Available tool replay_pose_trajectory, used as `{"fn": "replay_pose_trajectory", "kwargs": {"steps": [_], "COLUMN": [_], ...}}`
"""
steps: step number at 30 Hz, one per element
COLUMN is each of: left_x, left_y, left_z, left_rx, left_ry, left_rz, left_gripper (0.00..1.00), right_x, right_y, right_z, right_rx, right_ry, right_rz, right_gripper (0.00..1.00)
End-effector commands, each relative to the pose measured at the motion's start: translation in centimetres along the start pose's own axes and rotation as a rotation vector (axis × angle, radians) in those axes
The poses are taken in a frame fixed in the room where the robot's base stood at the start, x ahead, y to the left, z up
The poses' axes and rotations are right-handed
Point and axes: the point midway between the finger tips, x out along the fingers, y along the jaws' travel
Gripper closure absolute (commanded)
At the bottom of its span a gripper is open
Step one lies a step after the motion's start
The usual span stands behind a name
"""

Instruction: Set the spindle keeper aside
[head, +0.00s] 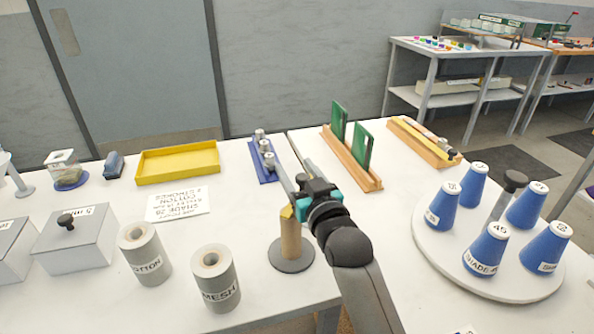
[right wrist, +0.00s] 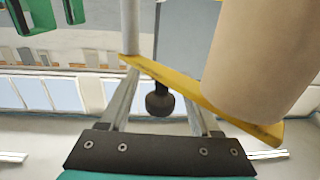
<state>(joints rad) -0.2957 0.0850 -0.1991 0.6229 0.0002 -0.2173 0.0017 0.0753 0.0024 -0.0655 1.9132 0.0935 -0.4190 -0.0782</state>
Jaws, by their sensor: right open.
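A wooden post (head: 291,238) stands upright on a round grey base near the table's front edge. A small yellow piece (head: 287,212), which I take to be the spindle keeper, shows at its top, partly hidden by my right gripper (head: 290,158). In the right wrist view a flat yellow bar (right wrist: 215,108) crosses the space before my right gripper (right wrist: 160,98), beside a tan cylinder (right wrist: 270,55). A dark knob (right wrist: 160,100) shows between the open fingers. I cannot tell whether the fingers touch the bar. My left gripper is not in view.
A turntable (head: 485,265) with several blue cones stands right. A wooden rack (head: 352,165) with green boards and a blue rack (head: 263,170) lie behind. Grey rolls (head: 215,278), a lidded box (head: 75,240) and a yellow tray (head: 178,163) are left. White table between is partly clear.

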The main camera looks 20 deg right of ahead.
Motion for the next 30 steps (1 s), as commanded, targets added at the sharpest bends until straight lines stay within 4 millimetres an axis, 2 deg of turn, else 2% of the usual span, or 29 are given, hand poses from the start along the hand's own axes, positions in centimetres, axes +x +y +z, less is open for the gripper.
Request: {"fn": "replay_pose_trajectory", "kwargs": {"steps": [2, 17, 30], "left_x": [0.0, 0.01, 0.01], "left_y": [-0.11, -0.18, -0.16], "left_z": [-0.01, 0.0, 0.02], "left_rx": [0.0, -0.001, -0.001], "left_ry": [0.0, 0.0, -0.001], "left_rz": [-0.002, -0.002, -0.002], "left_gripper": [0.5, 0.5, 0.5], "right_x": [-0.01, -0.03, -0.04], "right_y": [-0.01, 0.0, 0.01], "right_z": [0.0, 0.01, 0.02], "right_rx": [0.0, 0.0, 0.0], "right_ry": [0.0, 0.0, 0.0], "right_rz": [0.0, 0.0, 0.0], "right_gripper": [0.43, 0.99, 1.0]}}
